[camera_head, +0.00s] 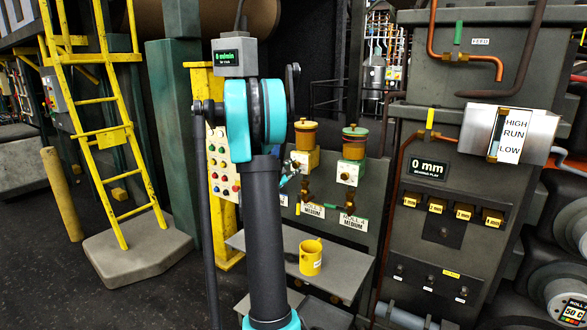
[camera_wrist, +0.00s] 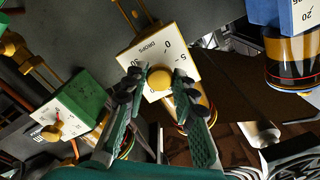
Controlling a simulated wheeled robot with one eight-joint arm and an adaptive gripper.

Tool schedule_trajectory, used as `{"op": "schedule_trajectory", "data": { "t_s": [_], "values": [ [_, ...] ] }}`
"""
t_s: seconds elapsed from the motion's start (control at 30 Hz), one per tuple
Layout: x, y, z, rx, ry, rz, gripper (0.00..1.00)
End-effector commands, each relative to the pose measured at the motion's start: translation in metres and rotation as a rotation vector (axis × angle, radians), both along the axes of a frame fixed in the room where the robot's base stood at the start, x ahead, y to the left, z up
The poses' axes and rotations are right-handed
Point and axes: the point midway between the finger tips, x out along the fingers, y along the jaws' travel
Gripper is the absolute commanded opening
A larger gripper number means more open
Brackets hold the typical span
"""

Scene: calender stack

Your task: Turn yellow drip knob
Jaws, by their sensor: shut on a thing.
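The yellow drip knob (camera_wrist: 160,79) sits on a white dial face (camera_wrist: 150,52) marked DROPS, with 0 and 5 legible, in the wrist view. My gripper (camera_wrist: 158,84) has its dark fingers closed on both sides of the knob. In the head view, the yellow drip oiler (camera_head: 304,160) stands on the panel behind my arm, with an amber cup on top. My gripper (camera_head: 287,180) shows small at its left side there. The knob itself cannot be made out in the head view.
A green-topped oiler (camera_head: 350,173) stands to the right; a green dial box (camera_wrist: 76,112) and a blue one (camera_wrist: 284,14) flank the knob in the wrist view. A yellow mug (camera_head: 310,260) stands on the grey shelf (camera_head: 345,282) below. Copper pipes run nearby.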

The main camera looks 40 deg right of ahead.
Motion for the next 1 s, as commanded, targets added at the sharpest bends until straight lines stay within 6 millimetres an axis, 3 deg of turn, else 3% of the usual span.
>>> {"op": "schedule_trajectory", "data": {
  "t_s": [0.63,0.67,0.7,0.83,1.0],
  "values": [
    [-0.0011,0.0000,-0.0007,0.022,-0.050,-0.001,0.00],
    [-0.0011,0.0000,-0.0007,0.022,-0.050,-0.001,0.28],
    [-0.0011,0.0000,-0.0007,0.022,-0.050,-0.001,0.33],
    [-0.0007,-0.0001,-0.0004,0.021,-0.050,-0.001,0.47],
    [-0.0004,0.0000,-0.0002,0.021,-0.050,-0.001,0.47]
  ]
}}
